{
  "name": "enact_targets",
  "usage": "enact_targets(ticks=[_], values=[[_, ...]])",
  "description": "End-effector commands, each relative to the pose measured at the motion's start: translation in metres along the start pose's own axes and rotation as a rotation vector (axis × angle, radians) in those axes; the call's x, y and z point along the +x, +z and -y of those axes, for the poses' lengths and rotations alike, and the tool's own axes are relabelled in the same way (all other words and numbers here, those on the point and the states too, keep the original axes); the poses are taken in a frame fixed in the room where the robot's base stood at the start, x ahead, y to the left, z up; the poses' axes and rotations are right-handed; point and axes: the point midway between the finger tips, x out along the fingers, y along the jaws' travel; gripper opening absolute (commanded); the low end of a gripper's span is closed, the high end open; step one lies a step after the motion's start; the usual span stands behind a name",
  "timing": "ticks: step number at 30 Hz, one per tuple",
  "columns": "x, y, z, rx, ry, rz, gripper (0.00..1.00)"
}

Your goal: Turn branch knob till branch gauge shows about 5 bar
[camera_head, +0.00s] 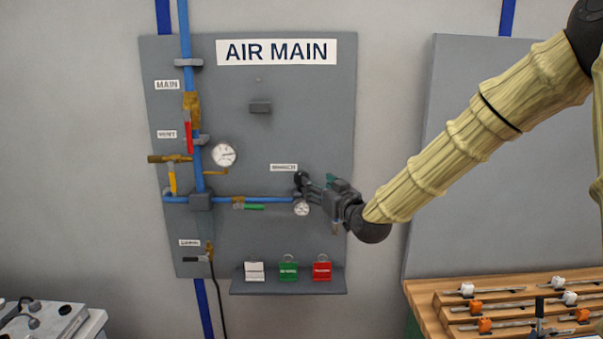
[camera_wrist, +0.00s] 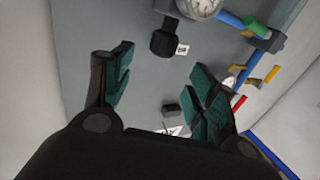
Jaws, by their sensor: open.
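The black branch knob (camera_head: 300,179) sits on the grey panel under the white BRANCH label (camera_head: 284,167). In the wrist view the knob (camera_wrist: 164,41) lies ahead of my fingertips, between their lines, apart from both pads. The branch gauge (camera_head: 302,208) is a small round white dial just below the knob in the head view; it also shows at the top of the wrist view (camera_wrist: 202,6), partly cut off. Its reading is too small to tell. My gripper (camera_head: 318,184) is open and empty, right of the knob in the head view, with teal pads spread in the wrist view (camera_wrist: 162,78).
The AIR MAIN panel (camera_head: 230,100) carries blue pipes, a larger gauge (camera_head: 224,155), a red-handled valve (camera_head: 188,136), a yellow-handled valve (camera_head: 171,178) and a green-handled valve (camera_head: 253,206). Below is a ledge (camera_head: 290,288) with white, green and red tags. A wooden rack (camera_head: 440,310) stands lower right.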

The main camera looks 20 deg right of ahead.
Motion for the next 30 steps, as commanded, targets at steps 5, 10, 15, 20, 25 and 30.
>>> enact_targets(ticks=[5, 10, 15, 20, 25, 30], values=[[0.012, -0.002, 0.002, -0.001, -0.002, 0.0, 0.58], [0.032, -0.002, 0.001, -0.001, -0.001, 0.001, 0.58], [0.053, -0.002, 0.001, 0.0, -0.001, 0.002, 0.58], [0.073, -0.002, -0.002, 0.0, 0.002, 0.001, 0.58], [0.091, -0.001, -0.002, 0.001, 0.001, 0.001, 0.58], [0.103, 0.0, -0.002, 0.0, 0.001, 0.002, 0.58]])
